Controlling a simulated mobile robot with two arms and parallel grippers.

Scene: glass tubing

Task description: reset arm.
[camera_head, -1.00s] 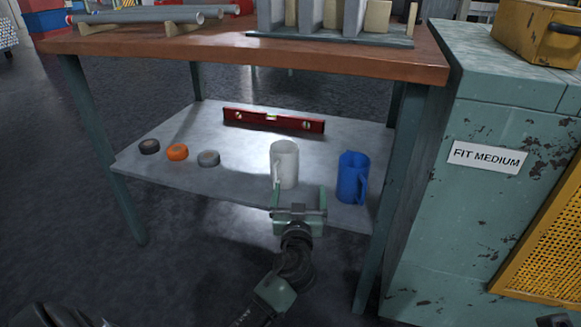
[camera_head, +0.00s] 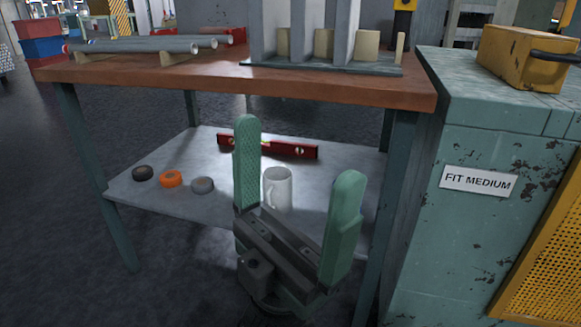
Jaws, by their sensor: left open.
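My left gripper (camera_head: 295,165) is raised close to the camera in front of the workbench. Its two green fingers stand upright and wide apart, with nothing between them that it holds. A white mug (camera_head: 279,188) stands upright on the grey lower shelf (camera_head: 225,215), behind the gap between the fingers and apart from them. The blue mug is not visible; the right finger covers that part of the shelf. My right gripper is not in view.
The workbench top (camera_head: 200,69) carries grey tubes (camera_head: 130,46) and a rack (camera_head: 320,68). The shelf holds a red level (camera_head: 290,149) and tape rolls in black (camera_head: 143,173), orange (camera_head: 171,178) and grey (camera_head: 202,185). A green cabinet (camera_head: 480,230) with a yellow case (camera_head: 522,58) stands right.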

